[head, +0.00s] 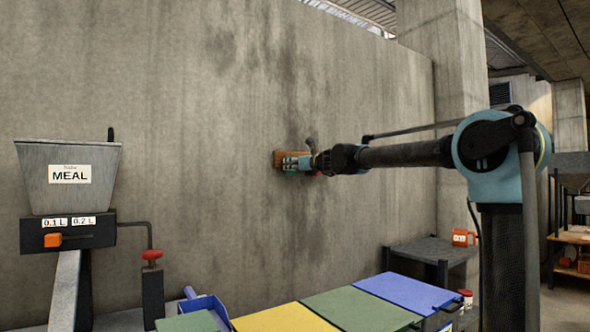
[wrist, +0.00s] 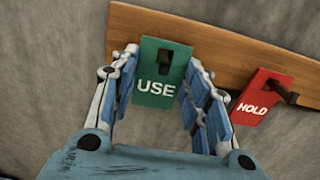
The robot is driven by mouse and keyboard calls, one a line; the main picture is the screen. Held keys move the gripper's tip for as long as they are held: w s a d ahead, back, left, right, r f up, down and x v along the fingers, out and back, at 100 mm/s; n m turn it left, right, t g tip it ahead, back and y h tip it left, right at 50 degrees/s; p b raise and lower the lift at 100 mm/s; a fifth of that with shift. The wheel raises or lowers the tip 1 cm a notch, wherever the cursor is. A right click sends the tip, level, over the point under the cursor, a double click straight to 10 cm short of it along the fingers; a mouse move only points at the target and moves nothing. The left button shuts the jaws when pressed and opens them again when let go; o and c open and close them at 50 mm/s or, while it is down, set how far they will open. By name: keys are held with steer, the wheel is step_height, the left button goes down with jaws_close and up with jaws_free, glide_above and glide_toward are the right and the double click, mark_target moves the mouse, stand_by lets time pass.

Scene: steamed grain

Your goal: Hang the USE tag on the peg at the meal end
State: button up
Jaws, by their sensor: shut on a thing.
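The green USE tag (wrist: 157,88) is between the fingers of my gripper (wrist: 160,85) in the wrist view, in front of a wooden board. A dark peg shows at the tag's slot near its top; I cannot tell whether the tag still bears on it. The red HOLD tag (wrist: 260,98) hangs on another dark peg to the right. In the head view my gripper (head: 297,163) is at the wooden board (head: 279,158) on the concrete wall, shut on the USE tag, which is mostly hidden there. The grey MEAL hopper (head: 70,195) stands far left.
Blue, green and yellow panels (head: 282,319) lie low in front of the wall. A red-topped lever (head: 152,256) stands beside the hopper. A dark side table (head: 432,250) is at the right. The wall between hopper and board is bare.

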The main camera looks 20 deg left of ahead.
stand_by(0.3)
steer(key=o, duration=0.9)
steer(key=shift+c, duration=0.2)
steer(key=v, duration=1.2)
